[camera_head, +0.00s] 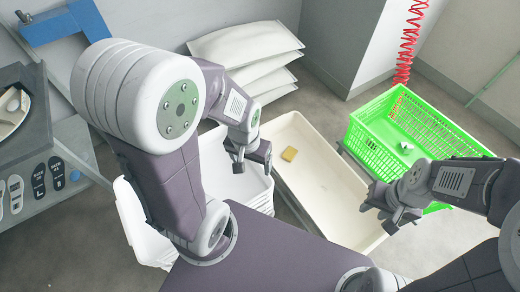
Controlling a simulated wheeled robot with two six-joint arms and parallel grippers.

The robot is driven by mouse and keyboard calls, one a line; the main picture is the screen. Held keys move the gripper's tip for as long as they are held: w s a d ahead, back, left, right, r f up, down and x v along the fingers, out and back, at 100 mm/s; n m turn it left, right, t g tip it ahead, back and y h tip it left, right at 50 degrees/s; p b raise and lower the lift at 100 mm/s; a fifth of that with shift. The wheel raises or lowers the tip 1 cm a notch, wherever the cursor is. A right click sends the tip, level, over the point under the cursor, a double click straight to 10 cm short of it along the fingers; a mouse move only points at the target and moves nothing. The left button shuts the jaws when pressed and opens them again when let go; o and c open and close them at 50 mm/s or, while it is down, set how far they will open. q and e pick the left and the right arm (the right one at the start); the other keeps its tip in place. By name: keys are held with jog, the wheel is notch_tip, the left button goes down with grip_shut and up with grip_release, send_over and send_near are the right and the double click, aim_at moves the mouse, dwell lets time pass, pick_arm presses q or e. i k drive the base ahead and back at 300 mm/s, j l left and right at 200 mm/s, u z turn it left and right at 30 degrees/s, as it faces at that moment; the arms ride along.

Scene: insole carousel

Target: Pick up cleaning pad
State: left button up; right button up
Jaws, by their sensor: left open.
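A small yellow pad (289,154), which looks like the cleaning pad, lies in the far left part of the long cream tray (345,228). My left gripper (252,164) is open and points down, just left of the pad and the tray's left rim. I see nothing between its fingers, and it appears apart from the pad. My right gripper (381,213) hangs over the right side of the tray. Its fingers look spread, with nothing visible between them.
A green crate (440,105) with a few small items stands right of the tray. White containers (145,225) stand below my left arm. White sacks (245,45) are stacked behind. A grey machine with insoles (57,172) is at left. Most of the tray floor is bare.

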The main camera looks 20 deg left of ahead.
aim_at(289, 154)
jog(key=l+u, duration=0.15)
jog(key=u, duration=0.3)
jog(key=l+u, duration=0.15)
jog(key=u, duration=0.25)
jog(key=l+u, duration=0.1)
jog(key=u, duration=0.35)
jog(key=l+u, duration=0.15)
jog(key=u, duration=0.3)
jog(key=k+j, duration=0.05)
